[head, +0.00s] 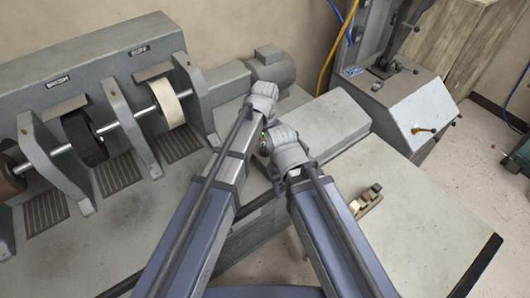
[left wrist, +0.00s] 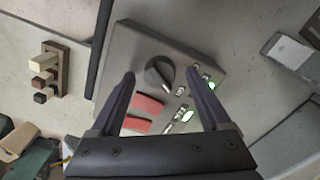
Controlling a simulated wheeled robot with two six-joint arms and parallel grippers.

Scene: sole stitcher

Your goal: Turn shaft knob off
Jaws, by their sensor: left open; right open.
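The shaft knob (left wrist: 158,71) is a round dark knob on a grey control panel (left wrist: 134,40) in the left wrist view. A pale mark on its edge points to the lower right. My left gripper (left wrist: 163,80) is open, its two dark fingers on either side of the knob in that picture; contact cannot be told. In the head view my left gripper (head: 264,92) is the higher one, near the motor end of the machine. My right gripper (head: 284,146) is just below it and open, with its fingers mostly hidden. The knob is hidden in the head view.
The machine carries wheels on a shaft (head: 120,124) and a motor (head: 272,66). A small wooden rack (head: 366,201) stands on the bench (head: 425,225). A lever machine (head: 405,105) stands at right.

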